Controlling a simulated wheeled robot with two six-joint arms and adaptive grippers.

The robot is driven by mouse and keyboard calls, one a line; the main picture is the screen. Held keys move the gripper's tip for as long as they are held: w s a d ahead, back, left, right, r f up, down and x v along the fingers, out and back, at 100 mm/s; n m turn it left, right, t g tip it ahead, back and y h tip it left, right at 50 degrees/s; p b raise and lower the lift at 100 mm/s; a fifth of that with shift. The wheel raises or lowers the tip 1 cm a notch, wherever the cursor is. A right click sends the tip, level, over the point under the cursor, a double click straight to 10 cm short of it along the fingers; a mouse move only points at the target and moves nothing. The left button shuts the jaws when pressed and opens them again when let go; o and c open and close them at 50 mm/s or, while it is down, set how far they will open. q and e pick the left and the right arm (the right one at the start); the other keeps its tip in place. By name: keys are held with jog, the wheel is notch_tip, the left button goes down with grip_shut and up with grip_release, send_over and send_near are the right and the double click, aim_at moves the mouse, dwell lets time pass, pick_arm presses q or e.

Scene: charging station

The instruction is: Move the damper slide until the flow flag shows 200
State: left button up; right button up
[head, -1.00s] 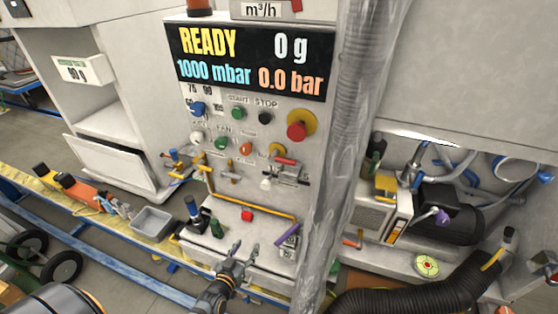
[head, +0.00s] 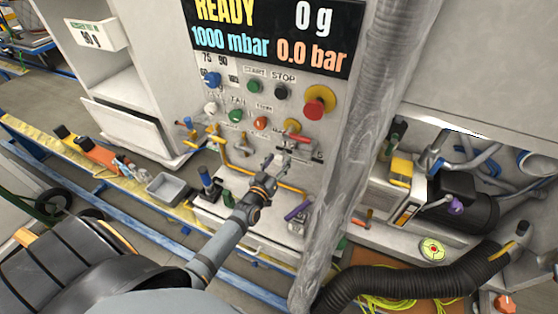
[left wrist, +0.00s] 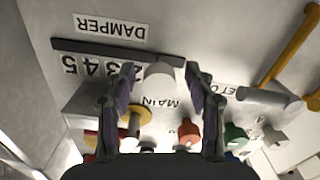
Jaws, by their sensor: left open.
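In the left wrist view, the damper slide's pale round knob (left wrist: 160,76) sits at one end of a dark slot (left wrist: 80,46). The DAMPER label (left wrist: 110,28) and a row of numbers run along the slot, upside down there. The knob is near the low-number end, by the 2; the 1 is hidden. My left gripper (head: 274,163) is open at the panel, and its two purple-padded fingers (left wrist: 160,85) stand on either side of the knob. I cannot tell whether they touch it. The flow flag and my right gripper are not in view.
A display (head: 275,38) reads READY, 0 g, 1000 mbar and 0.0 bar. A red stop button (head: 315,108) sits above.

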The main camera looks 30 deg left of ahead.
pick_arm(q)
jog(key=shift+w+r, duration=0.1)
jog(key=shift+w, duration=0.25)
grip_shut()
